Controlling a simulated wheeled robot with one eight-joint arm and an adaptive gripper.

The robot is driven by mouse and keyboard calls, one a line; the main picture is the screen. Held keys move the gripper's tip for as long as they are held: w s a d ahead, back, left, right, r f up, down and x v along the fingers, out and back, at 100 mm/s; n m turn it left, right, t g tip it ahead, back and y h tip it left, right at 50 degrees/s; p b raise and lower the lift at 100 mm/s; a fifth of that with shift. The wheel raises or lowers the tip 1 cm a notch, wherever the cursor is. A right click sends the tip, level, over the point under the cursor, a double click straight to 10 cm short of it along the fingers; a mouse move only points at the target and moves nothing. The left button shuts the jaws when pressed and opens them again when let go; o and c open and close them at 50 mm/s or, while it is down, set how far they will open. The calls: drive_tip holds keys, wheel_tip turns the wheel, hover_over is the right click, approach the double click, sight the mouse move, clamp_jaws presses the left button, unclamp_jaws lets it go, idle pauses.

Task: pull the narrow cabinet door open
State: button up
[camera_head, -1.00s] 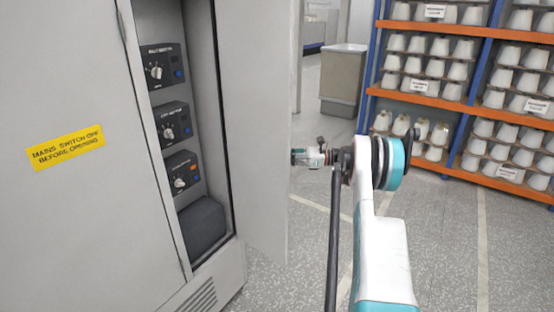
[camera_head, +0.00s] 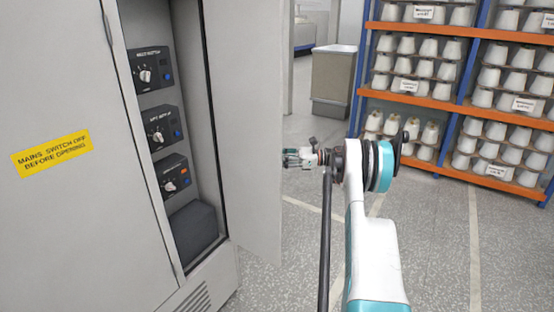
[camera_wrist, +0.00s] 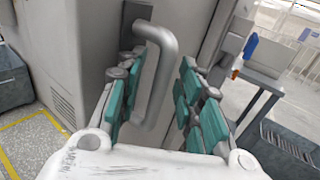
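The narrow cabinet door (camera_head: 243,110) stands swung well out from the cabinet, so the interior shows. Its handle is hidden in the head view. In the wrist view a grey bent-bar handle (camera_wrist: 160,75) sits on the pale door panel (camera_wrist: 190,25). My gripper (camera_head: 287,158) is beside the door's outer face, near its free edge. In the wrist view my gripper (camera_wrist: 158,95) is open, its teal-padded fingers on either side of the handle. A clear gap shows on the right; whether the left finger touches the bar is unclear.
The cabinet (camera_head: 60,220) holds several dark control boxes (camera_head: 158,128) and carries a yellow warning label (camera_head: 52,155). A grey bin (camera_head: 333,85) and an orange-and-blue rack (camera_head: 455,100) of white bobbins stand behind. Grey floor (camera_head: 300,255) is free right of the door.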

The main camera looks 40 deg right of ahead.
drive_tip(key=v, duration=1.2)
